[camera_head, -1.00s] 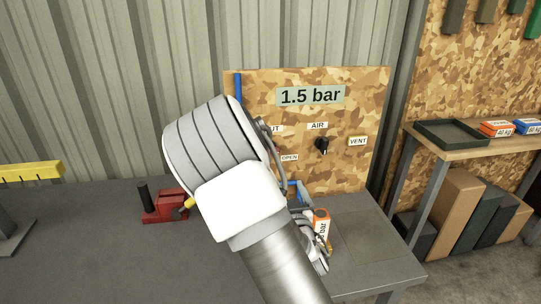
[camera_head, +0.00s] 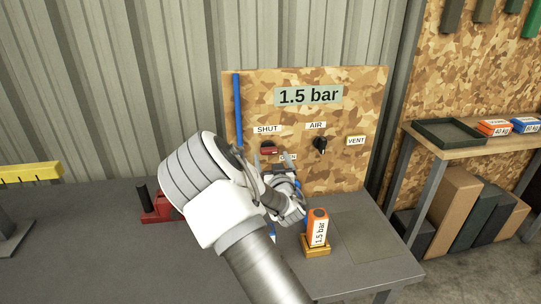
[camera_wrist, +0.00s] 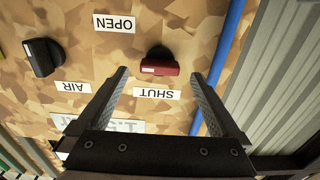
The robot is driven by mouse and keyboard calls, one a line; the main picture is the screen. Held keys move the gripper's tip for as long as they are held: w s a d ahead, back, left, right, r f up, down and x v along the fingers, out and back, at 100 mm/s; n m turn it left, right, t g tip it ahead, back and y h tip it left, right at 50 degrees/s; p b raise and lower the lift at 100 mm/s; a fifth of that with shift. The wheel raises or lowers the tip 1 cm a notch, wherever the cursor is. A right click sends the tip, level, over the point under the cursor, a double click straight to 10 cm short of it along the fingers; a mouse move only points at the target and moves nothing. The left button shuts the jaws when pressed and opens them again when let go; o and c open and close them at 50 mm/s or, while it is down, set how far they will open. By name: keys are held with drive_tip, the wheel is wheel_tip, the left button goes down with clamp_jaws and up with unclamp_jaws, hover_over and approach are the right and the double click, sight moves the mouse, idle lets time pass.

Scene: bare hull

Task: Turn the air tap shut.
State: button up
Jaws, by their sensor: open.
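A red tap handle (camera_head: 268,151) is on the camouflage-patterned panel (camera_head: 350,95), below a SHUT label (camera_head: 267,129) and above an OPEN label, which my gripper partly hides. In the wrist view the red handle (camera_wrist: 160,66) lies roughly level, with a white mark near its left end. A black knob (camera_head: 320,144) under the AIR label (camera_head: 316,125) is to its right. My gripper (camera_wrist: 159,74) is open and empty. In the wrist view the handle appears between its fingertips; whether they touch it I cannot tell. My arm hides part of the gripper in the head view.
An orange block (camera_head: 318,228) marked 1.5 bar stands in a yellow holder (camera_head: 316,249) on the grey bench (camera_head: 100,235). A blue pipe (camera_head: 238,110) runs up the panel's left side. A red device (camera_head: 157,208) is left of my arm.

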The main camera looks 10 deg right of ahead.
sight(269, 150)
drive_tip(key=shift+w, duration=1.3)
drive_tip(key=c, duration=1.4)
